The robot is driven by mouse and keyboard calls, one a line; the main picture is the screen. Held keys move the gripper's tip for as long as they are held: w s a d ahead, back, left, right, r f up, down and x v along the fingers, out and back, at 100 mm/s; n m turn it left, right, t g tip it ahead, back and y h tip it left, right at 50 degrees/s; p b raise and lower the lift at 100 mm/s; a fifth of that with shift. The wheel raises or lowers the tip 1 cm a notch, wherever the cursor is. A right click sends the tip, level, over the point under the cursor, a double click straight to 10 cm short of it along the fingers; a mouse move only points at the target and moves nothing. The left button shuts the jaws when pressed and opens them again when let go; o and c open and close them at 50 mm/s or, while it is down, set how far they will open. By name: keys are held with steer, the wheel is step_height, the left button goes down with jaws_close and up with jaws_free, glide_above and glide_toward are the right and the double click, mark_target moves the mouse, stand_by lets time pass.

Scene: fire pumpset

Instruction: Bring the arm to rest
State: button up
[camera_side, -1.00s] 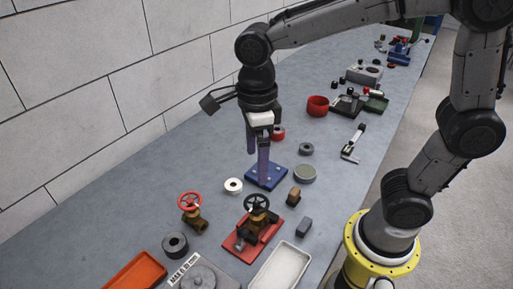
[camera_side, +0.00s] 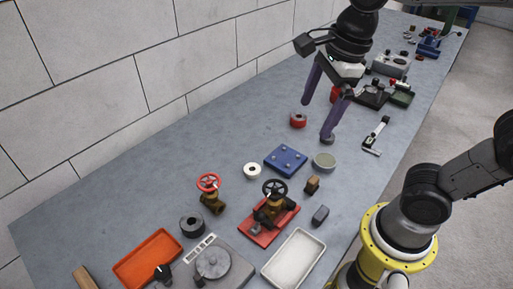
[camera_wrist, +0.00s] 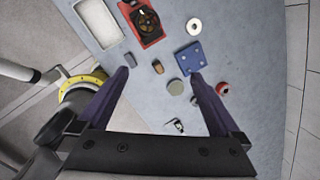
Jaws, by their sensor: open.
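My gripper (camera_side: 315,118) is open and empty, with its two purple fingers spread wide above the bench. One fingertip overlaps a small dark round part (camera_side: 327,139) in the picture. In the wrist view the gripper (camera_wrist: 158,72) also shows open, with nothing between its fingers close up. The blue plate (camera_wrist: 190,57) lies beyond the right fingertip.
A valve with a black handwheel (camera_side: 275,190) stands on a red base, beside a valve with a red handwheel (camera_side: 208,183). A white tray (camera_side: 293,260), an orange tray (camera_side: 147,258) and a grey scale-like device (camera_side: 213,263) are at the near end. The left bench surface is clear.

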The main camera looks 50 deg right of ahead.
steer(key=s+d+f+n+t, duration=0.1)
steer(key=s+d+n, duration=0.1)
steer(key=n, duration=1)
steer(key=s+d+f+n+t, duration=0.2)
steer(key=s+n, duration=0.3)
steer(key=n, duration=0.7)
steer(key=shift+s+f+n, duration=0.15)
steer(key=shift+f+n, duration=0.05)
steer(key=shift+n, duration=0.1)
